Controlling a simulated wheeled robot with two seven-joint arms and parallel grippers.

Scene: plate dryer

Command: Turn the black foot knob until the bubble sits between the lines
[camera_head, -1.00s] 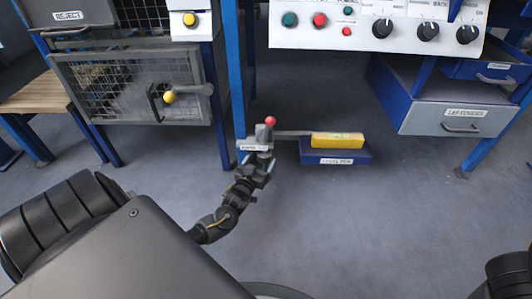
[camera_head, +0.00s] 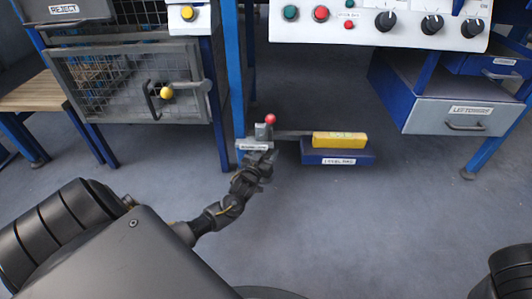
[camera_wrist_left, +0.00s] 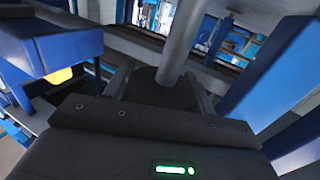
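The black foot knob (camera_wrist_left: 160,90) shows in the left wrist view as a dark round shape under a grey post (camera_wrist_left: 180,42). My left gripper (camera_wrist_left: 162,82) has a finger on each side of it and appears shut on it. In the head view my left gripper (camera_head: 262,158) is just below a small grey fitting with a white label (camera_head: 252,145) and a red ball on top; the knob is hidden there. A yellow level (camera_head: 339,139) lies on a blue pad (camera_head: 337,157) to the right. Its vial is greenish; bubble and lines are too small to read. My right gripper is out of view.
A blue leg (camera_head: 233,90) rises behind the fitting. A mesh door (camera_head: 130,85) with a yellow-knobbed handle is at left. A control panel (camera_head: 375,25) and a grey drawer (camera_head: 465,117) are at right. The floor in front of the pad is clear.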

